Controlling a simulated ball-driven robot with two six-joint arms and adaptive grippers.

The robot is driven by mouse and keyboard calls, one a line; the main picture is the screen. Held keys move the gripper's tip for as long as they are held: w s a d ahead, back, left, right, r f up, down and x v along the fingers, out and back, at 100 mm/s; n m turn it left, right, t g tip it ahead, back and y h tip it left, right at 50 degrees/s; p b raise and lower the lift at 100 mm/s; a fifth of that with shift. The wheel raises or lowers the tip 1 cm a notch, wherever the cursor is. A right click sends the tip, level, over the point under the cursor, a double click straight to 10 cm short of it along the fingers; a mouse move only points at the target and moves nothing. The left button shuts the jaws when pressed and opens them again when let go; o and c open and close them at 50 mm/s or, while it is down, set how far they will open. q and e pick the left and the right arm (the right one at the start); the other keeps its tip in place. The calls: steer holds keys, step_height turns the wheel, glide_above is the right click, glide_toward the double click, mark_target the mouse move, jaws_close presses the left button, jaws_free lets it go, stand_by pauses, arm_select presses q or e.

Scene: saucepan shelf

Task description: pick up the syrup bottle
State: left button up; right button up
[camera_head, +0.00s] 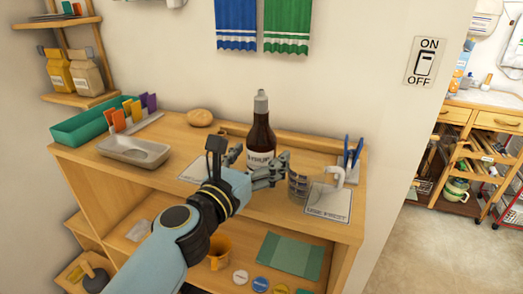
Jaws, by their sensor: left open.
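The syrup bottle (262,137) is dark brown with a grey cap and a white label. It stands upright on the wooden shelf top, near the back and middle. My left gripper (283,166) is open, in front of the bottle and over its lower part in the picture. The gripper hides the bottle's base and part of its label. I cannot tell whether the fingers touch it. My right gripper is not in view.
A metal tray (133,151), a teal bin (80,131) and a bread roll (200,117) are at the left. A wall is behind.

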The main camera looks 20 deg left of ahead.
arm_select(q)
steer(key=shift+w, duration=0.75)
steer(key=c, duration=1.5)
